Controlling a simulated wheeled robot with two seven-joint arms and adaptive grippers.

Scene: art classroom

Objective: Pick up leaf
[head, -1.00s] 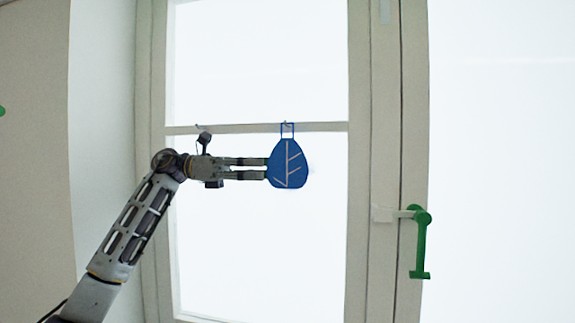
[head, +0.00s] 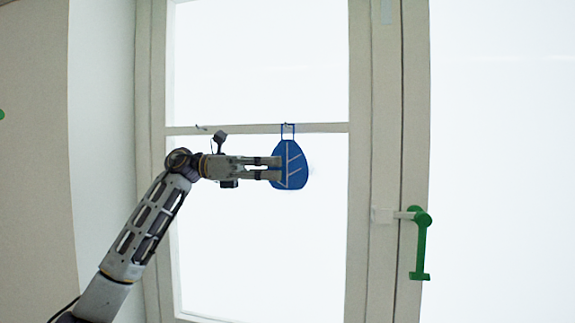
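The leaf (head: 294,167) is blue with pale vein lines and a square loop at its top. It hangs by the loop at the window's crossbar (head: 240,129). My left gripper (head: 280,168) reaches in from the left. Its two fingers are apart, one above the other, and their tips overlap the left part of the leaf in the picture. I cannot tell whether they touch it or are only in front of it. My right gripper is not in view.
A small hook (head: 201,127) sits on the crossbar left of the leaf. A green window handle (head: 420,245) hangs on the frame at the right. The wall and window reveal lie left of my arm. The space right of the leaf is clear.

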